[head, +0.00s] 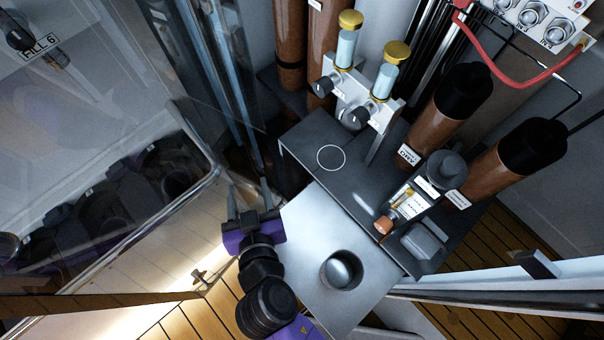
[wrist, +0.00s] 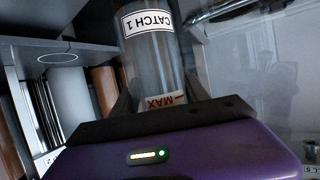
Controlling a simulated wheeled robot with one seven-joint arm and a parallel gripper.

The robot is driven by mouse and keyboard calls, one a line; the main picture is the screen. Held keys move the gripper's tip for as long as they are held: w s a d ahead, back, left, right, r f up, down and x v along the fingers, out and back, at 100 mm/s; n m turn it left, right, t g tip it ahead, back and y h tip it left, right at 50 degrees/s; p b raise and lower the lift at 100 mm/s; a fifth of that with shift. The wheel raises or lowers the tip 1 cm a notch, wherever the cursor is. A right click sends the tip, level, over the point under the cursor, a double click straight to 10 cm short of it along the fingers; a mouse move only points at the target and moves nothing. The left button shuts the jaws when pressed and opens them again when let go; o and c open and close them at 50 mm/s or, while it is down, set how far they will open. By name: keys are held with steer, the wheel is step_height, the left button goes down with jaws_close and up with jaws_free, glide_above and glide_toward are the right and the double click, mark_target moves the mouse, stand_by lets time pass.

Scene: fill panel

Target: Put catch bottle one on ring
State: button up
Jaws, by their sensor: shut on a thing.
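My gripper (head: 249,206) is to the left of the grey shelf (head: 300,140) in the head view, its purple body low and its fingers pointing up the picture. In the wrist view it is shut on a clear bottle (wrist: 158,60) labelled "CATCH 1", with a red "MAX" mark near the fingers. The bottle's far end runs out of that view, and I cannot make the bottle out clearly in the head view. The white ring (head: 331,146) is a thin outline on the shelf top, with nothing on it. It also shows in the wrist view (wrist: 58,53), left of the bottle and apart from it.
Valve knobs with two gold-capped vials (head: 346,48) stand behind the ring. Black-capped brown cylinders (head: 437,110) and a labelled device (head: 412,203) stand to its right. A bright metal plate (head: 315,225) with a round metal piece (head: 341,271) lies in front. Glass panels are at the left.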

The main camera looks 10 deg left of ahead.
steer(key=w+d+p, duration=0.1)
steer(key=w+d, duration=0.2)
steer(key=w, duration=0.1)
steer(key=w+d+p, duration=0.1)
steer(key=w+d, duration=0.3)
steer(key=w, duration=0.1)
steer(key=w+d+p, duration=0.1)
steer(key=w+d, duration=0.3)
steer(key=w, duration=0.1)
steer(key=shift+w+f, duration=0.2)
steer(key=shift+s+f, duration=0.1)
steer(key=shift+f, duration=0.7)
steer(key=shift+f, duration=0.1)
steer(key=o, duration=1.4)
steer(key=shift+r, duration=0.2)
steer(key=p+v, duration=0.1)
steer(key=v, duration=1.1)
